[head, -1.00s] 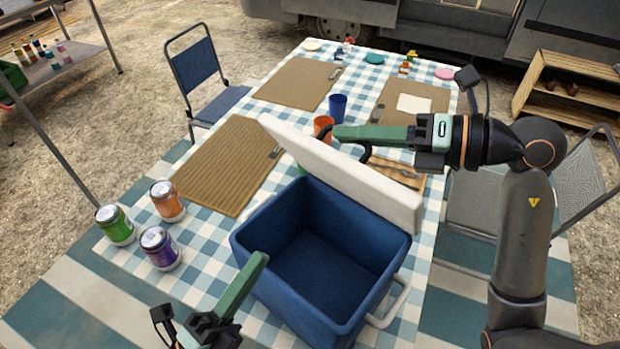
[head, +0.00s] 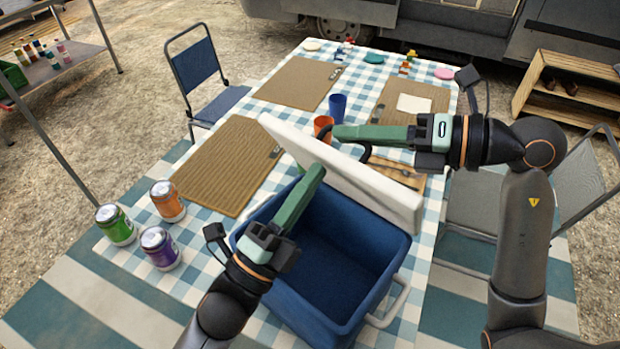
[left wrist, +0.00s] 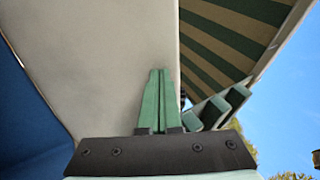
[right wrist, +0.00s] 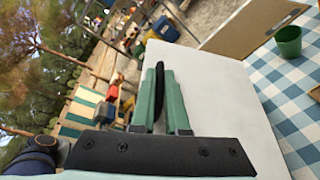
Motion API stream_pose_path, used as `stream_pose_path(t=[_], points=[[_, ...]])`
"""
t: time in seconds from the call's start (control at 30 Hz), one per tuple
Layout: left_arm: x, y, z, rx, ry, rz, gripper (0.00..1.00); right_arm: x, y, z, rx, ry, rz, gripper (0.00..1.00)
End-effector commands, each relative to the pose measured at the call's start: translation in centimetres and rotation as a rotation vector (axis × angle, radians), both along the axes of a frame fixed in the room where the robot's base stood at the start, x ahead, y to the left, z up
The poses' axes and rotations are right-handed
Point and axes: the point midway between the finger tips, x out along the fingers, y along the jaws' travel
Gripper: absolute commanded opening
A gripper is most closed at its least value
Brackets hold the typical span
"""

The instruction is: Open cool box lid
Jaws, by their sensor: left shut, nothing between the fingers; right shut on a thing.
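The blue cool box (head: 388,262) stands open on the checked table, its inside empty where I can see it. Its white lid (head: 385,195) is raised and tilted up along the far side of the box. My right gripper (head: 338,133) is behind the lid, shut on the dark lid handle (right wrist: 159,98); the lid (right wrist: 225,100) fills much of the right wrist view. My left gripper (head: 318,172) is shut and empty, over the box opening with its tips close to the lid's inner face. In the left wrist view, its fingers (left wrist: 157,75) point at the pale lid (left wrist: 110,60); contact is unclear.
Green (head: 115,225), orange (head: 167,201) and purple (head: 160,248) cans stand left of the box. Behind the lid are an orange cup (head: 322,126), a blue cup (head: 337,106) and placemats (head: 232,165). The box's side handle (head: 392,303) sticks out at right.

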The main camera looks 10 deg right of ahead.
Motion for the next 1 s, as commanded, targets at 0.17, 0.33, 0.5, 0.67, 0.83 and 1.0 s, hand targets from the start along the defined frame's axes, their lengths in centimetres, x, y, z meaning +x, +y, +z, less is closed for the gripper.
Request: stream_pose_path(t=[0.17, 0.33, 0.5, 0.67, 0.83, 1.0], points=[[0.1, -0.1, 0.0, 0.000, 0.001, 0.000, 0.00, 0.1, -0.2, -0.6, -0.011, 0.014, -0.005, 0.00], [0.1, -0.1, 0.0, 0.000, 0.001, 0.001, 0.00, 0.1, -0.2, -0.6, -0.011, 0.014, -0.005, 0.00], [0.9, -1.1, 0.9, -0.001, -0.002, 0.000, 0.00, 0.1, -0.1, -0.6, -0.011, 0.014, -0.004, 0.00], [1.1, -1.4, 1.3, -0.002, -0.004, 0.000, 0.00, -0.1, 0.1, -0.6, -0.008, 0.013, 0.007, 0.00], [1.0, -1.4, 1.5, -0.006, -0.006, -0.002, 0.00, -0.2, 0.3, -0.4, -0.006, 0.011, 0.012, 0.18], [1.0, -1.4, 1.6, -0.007, -0.009, -0.003, 0.00, -0.3, 0.3, -0.3, -0.006, 0.007, 0.013, 0.37]])
